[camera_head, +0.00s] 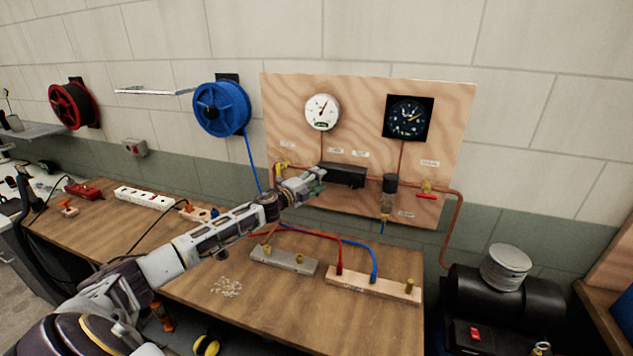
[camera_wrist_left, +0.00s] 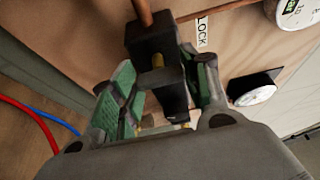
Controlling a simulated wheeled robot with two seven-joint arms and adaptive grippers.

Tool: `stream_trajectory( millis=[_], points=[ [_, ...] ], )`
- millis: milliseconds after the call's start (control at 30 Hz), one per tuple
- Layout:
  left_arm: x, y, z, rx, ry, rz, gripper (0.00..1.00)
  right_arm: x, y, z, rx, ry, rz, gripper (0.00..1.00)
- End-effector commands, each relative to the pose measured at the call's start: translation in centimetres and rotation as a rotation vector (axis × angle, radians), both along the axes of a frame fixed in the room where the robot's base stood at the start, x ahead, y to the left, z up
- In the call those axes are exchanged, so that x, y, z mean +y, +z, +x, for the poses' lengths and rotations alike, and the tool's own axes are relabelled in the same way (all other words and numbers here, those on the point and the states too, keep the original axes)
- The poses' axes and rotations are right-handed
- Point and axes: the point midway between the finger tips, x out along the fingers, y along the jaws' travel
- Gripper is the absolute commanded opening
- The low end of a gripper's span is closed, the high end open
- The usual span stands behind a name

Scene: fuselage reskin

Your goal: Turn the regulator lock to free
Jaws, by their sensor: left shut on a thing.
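A black regulator (camera_head: 343,175) is mounted on the plywood board (camera_head: 450,120), below the white dial gauge (camera_head: 322,112). My left gripper (camera_head: 316,183) is at its left end. In the left wrist view, the green-padded fingers of my left gripper (camera_wrist_left: 168,75) stand on both sides of a black part (camera_wrist_left: 172,98) of the regulator, shut on it. A black block (camera_wrist_left: 148,38) with a copper pipe lies just beyond. A white label (camera_wrist_left: 202,31) reading "LOCK" is beside it. The exact angle of the lock is hard to tell. My right gripper is not in view.
The wooden bench (camera_head: 200,270) below holds a grey block (camera_head: 284,260) and a wooden strip (camera_head: 375,290) with red and blue hoses. A red-handled valve (camera_head: 426,195) is at the board's right. A black compressor (camera_head: 505,300) stands at the right.

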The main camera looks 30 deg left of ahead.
Motion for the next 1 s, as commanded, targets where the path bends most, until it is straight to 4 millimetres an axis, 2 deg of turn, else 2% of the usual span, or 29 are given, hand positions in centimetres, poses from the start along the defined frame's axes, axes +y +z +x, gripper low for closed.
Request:
stream_trajectory(
  millis=[467,500,633,667,1000],
  points=[
    [-0.13,-0.20,-0.03,0.005,-0.002,0.014,0.22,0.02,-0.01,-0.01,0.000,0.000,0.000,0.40],
    [-0.13,-0.20,-0.03,0.005,-0.003,0.014,0.48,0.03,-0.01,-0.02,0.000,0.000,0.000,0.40],
    [-0.11,-0.15,-0.03,0.004,-0.002,0.013,0.65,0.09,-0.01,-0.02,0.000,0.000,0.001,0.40],
    [-0.10,-0.14,-0.03,0.004,-0.002,0.013,0.68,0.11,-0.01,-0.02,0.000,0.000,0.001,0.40],
    [-0.04,-0.05,-0.03,0.003,-0.001,0.012,0.68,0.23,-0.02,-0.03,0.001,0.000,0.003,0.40]
  ],
)
